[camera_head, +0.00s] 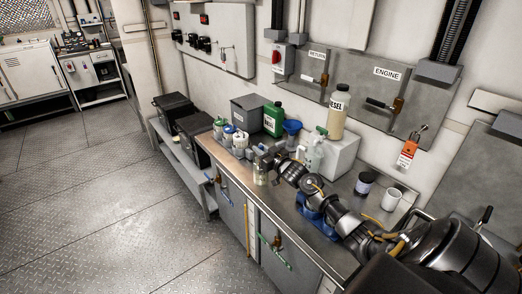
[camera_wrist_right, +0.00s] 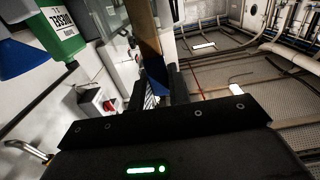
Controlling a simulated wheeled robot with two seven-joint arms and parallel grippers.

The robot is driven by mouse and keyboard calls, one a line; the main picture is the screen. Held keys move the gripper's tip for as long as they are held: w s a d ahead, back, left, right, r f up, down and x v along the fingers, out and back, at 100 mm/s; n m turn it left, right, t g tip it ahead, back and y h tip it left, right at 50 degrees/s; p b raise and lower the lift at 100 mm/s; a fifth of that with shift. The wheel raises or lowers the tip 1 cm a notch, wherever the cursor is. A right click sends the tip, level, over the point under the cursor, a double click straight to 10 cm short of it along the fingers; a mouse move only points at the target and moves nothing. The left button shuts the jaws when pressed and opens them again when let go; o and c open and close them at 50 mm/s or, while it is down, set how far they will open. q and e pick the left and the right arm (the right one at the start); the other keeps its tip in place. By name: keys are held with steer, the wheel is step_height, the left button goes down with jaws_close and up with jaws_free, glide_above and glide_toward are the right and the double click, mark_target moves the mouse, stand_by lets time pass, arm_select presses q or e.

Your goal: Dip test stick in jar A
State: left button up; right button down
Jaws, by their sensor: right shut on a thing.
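My right gripper (camera_head: 264,157) reaches in from the lower right over the front edge of the steel counter, just above a small clear jar (camera_head: 260,174). In the right wrist view the two dark fingers (camera_wrist_right: 156,92) are closed around a narrow brown and blue strip (camera_wrist_right: 151,55), which appears to be the test stick. The stick cannot be made out in the head view. Several small lidded jars (camera_head: 229,135) stand left of the gripper. I cannot read which jar is A. My left gripper is not in view.
A green bottle (camera_head: 273,118), a blue funnel (camera_head: 292,127) and a spray bottle (camera_head: 315,150) stand behind the arm. A pale bottle (camera_head: 337,112) stands on a white box (camera_head: 338,152). A dark-labelled jar (camera_head: 364,184) and white mug (camera_head: 392,199) sit right. The floor is clear.

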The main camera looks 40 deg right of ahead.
step_height(320, 180, up, 13)
steer(key=p, duration=1.1)
steer(key=shift+p, duration=0.4)
steer(key=shift+f, duration=0.1)
stand_by(0.7)
